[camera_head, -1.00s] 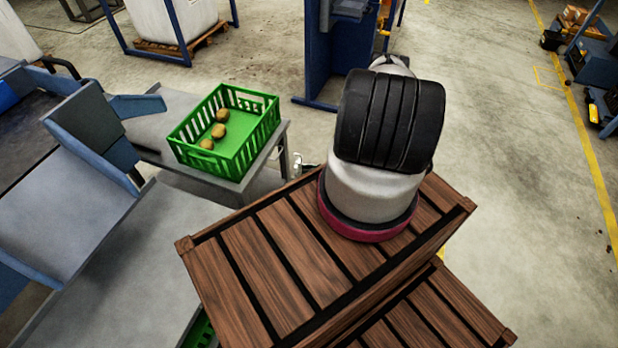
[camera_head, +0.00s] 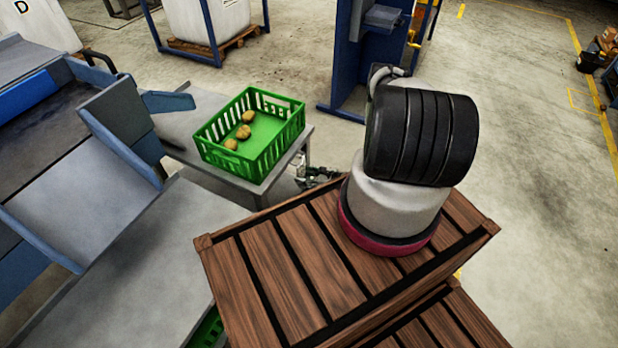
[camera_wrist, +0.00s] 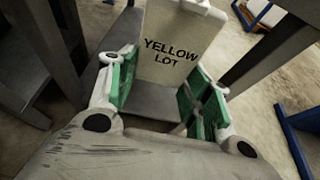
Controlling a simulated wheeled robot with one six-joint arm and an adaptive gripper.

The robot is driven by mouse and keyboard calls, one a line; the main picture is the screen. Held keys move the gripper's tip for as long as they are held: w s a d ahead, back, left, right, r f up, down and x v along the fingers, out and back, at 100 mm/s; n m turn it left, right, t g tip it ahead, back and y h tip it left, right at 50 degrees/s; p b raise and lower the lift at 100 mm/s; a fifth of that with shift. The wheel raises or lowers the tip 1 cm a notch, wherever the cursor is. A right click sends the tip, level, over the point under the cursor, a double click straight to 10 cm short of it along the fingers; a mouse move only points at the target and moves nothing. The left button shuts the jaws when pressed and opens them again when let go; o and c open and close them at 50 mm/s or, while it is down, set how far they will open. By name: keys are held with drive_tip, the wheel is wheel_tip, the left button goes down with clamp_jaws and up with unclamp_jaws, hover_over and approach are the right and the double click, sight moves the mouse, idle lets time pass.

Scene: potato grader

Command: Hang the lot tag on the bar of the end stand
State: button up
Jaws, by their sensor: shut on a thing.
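The lot tag (camera_wrist: 172,60) is a pale plate lettered "YELLOW LOT", in the upper middle of the wrist view. My gripper (camera_wrist: 160,84), with green pads on white fingers, is shut on it, one finger on each side. The tag's top edge runs up to the frame's border. In the head view, a small part of what looks like my gripper (camera_head: 318,175) shows between the grey table and the wooden crate; the tag cannot be made out there. I cannot identify the end stand or its bar for certain in either view.
A green crate (camera_head: 293,125) with several potatoes stands on a grey table (camera_head: 190,122). Slatted wooden crates (camera_head: 265,275) fill the lower middle, partly behind my arm. Grey machine chutes (camera_head: 90,205) lie left. A blue frame (camera_head: 345,70) stands behind. Open floor (camera_head: 540,200) lies right.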

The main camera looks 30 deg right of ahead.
drive_tip(key=shift+f, duration=0.35)
drive_tip(key=o, duration=1)
drive_tip(key=shift+o, duration=0.2)
